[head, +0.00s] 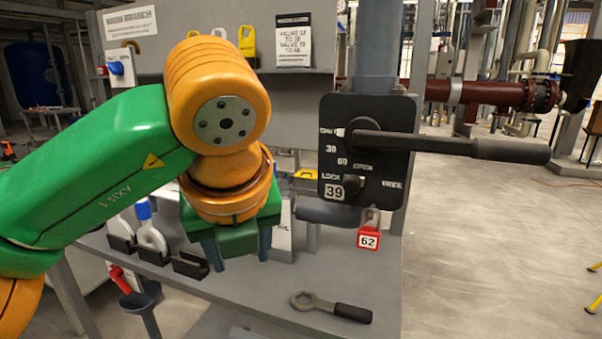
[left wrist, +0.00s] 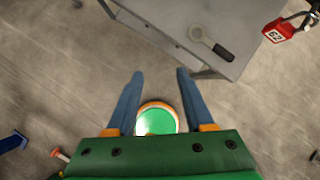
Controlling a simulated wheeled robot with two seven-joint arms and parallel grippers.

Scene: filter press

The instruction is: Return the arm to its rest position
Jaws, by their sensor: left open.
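My left arm, green and orange, comes in from the left in the head view. Its left gripper (head: 237,258) points down in front of the grey bench. In the left wrist view the two blue-grey fingers of the left gripper (left wrist: 158,78) are spread apart with nothing between them. Bare floor and a round green and orange part, probably my own body, show beyond them. My right gripper is in neither view.
The grey bench (head: 270,302) bears a ring wrench (head: 330,306). A black lever panel (head: 366,150) with a long handle (head: 455,146) stands right of my arm. A red padlock (head: 369,236) marked 62 hangs below it. Open floor (head: 490,250) lies right.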

